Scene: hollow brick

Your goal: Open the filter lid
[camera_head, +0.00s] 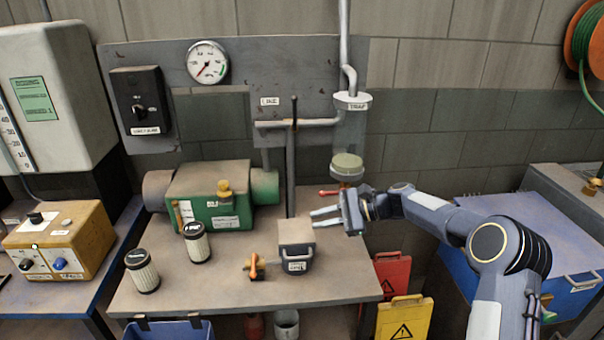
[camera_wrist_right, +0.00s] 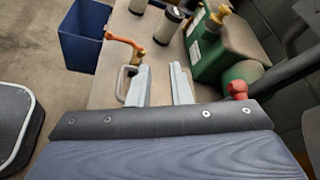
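The filter housing is a small grey box (camera_head: 296,240) with a flat lid, a front handle and a white label, on the bench right of centre. Its lid looks shut. My right gripper (camera_head: 313,217) is in front of the wall pipes, at the box's right rear, fingers pointing left; it appears above the lid. Its fingers are apart with nothing between them, as the right wrist view (camera_wrist_right: 161,86) also shows. There the box is mostly hidden behind the fingers, with its handle (camera_wrist_right: 124,84) beside the left finger. My left gripper is not in view.
An orange-handled valve (camera_head: 256,266) sits just left of the box. Two filter cartridges (camera_head: 196,243) and a green pump (camera_head: 213,196) stand further left. A vertical grey pipe (camera_head: 291,170) and a red-handled trap valve (camera_head: 331,193) are close behind my gripper. The bench front is clear.

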